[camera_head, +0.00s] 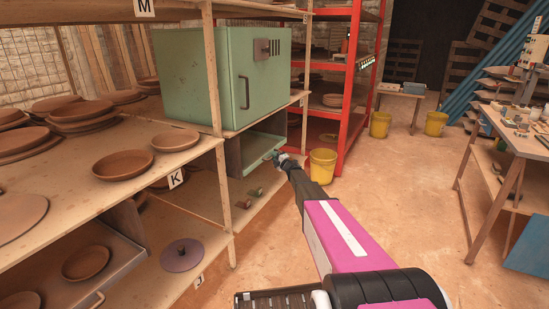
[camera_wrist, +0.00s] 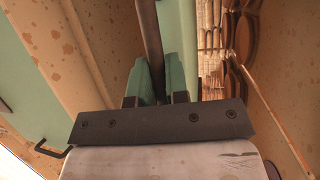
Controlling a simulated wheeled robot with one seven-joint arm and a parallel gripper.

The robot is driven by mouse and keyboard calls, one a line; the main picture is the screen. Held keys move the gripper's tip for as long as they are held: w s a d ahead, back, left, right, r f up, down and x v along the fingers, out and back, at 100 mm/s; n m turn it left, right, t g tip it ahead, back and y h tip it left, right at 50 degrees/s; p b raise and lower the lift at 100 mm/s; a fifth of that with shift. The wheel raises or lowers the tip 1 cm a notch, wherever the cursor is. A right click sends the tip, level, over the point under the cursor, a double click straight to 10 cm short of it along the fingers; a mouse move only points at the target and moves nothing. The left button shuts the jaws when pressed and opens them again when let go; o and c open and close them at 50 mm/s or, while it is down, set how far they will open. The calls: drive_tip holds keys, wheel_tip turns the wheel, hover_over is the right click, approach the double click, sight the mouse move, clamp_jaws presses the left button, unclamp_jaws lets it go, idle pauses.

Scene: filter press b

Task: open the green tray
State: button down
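The green tray (camera_head: 263,148) sits in the shelf bay below the green cabinet, its green face toward the aisle. My gripper (camera_head: 276,156) reaches to its front from the right. In the wrist view a dark bar, seemingly the tray's handle (camera_wrist: 150,40), runs down between the two green fingers of my gripper (camera_wrist: 162,85). The fingers sit close on both sides of the bar and appear shut on it. A green face (camera_wrist: 174,35) lies right behind the bar. The far end of the bar is out of the picture, and my arm hides part of the tray's right side.
The green cabinet (camera_head: 205,75) with its dark handle stands directly above. A yellow bucket (camera_head: 322,165) stands close to the right of my gripper, beside the red rack (camera_head: 352,90). Wooden shelves with clay plates (camera_head: 122,165) fill the left. The floor (camera_head: 400,190) to the right is clear.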

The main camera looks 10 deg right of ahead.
drive_tip(key=s+d, duration=0.9)
drive_tip(key=d, duration=0.4)
drive_tip(key=s+d, duration=1)
drive_tip(key=d, duration=0.3)
drive_tip(key=shift+d, duration=0.15)
drive_tip(key=shift+s, duration=0.1)
drive_tip(key=c, duration=1.1)
unclamp_jaws()
drive_tip(key=shift+c, duration=0.2)
drive_tip(key=v, duration=1)
drive_tip(key=shift+s+d, duration=0.2)
drive_tip(key=shift+s, duration=0.15)
